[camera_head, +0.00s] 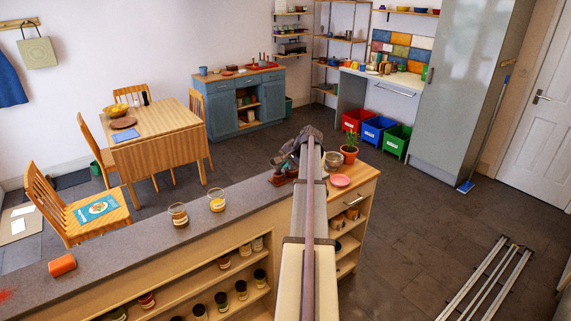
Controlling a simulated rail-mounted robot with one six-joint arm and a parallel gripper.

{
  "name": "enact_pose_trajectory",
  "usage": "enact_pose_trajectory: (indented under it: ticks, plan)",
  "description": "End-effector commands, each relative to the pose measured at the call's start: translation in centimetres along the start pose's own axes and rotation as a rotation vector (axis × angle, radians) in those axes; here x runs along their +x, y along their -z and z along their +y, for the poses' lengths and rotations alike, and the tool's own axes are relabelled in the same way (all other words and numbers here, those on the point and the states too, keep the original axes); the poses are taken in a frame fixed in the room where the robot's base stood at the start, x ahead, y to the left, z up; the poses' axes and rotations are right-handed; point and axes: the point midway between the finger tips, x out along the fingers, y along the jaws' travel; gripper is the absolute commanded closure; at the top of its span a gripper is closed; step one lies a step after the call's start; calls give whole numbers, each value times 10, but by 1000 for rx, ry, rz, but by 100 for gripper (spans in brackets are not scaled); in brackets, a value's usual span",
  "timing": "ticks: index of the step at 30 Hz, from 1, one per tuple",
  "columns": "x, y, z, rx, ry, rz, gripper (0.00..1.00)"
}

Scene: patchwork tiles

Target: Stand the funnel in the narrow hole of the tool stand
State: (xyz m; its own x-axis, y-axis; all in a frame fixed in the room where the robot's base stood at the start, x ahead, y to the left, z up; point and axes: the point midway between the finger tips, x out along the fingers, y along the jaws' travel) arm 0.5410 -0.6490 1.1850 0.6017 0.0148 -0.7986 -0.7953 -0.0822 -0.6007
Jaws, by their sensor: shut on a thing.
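My arm reaches from the bottom edge over the counter. My gripper (288,163) is a small dark shape at its far end, above the counter's right part. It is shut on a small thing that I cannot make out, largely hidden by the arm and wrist. I cannot pick out the funnel for certain. Small brown and dark things (277,179) stand on the counter just below the gripper; I cannot tell whether one is the tool stand, and no narrow hole shows.
The counter's left middle is clear. Open shelves with jars lie below.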

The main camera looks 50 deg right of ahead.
Motion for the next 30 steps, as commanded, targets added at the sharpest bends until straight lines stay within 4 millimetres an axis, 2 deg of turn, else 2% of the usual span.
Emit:
enact_pose_trajectory:
  ticks: [1, 4, 14, 15, 23, 30]
  plan:
    - [7, 0, 5, 0, 0, 0, 100]
    - [10, 0, 8, 0, 0, 0, 100]
    - [11, 0, 8, 0, 0, 0, 100]
    - [11, 0, 8, 0, 0, 0, 89]
    - [11, 0, 8, 0, 0, 0, 64]
    - [10, 0, 8, 0, 0, 0, 62]
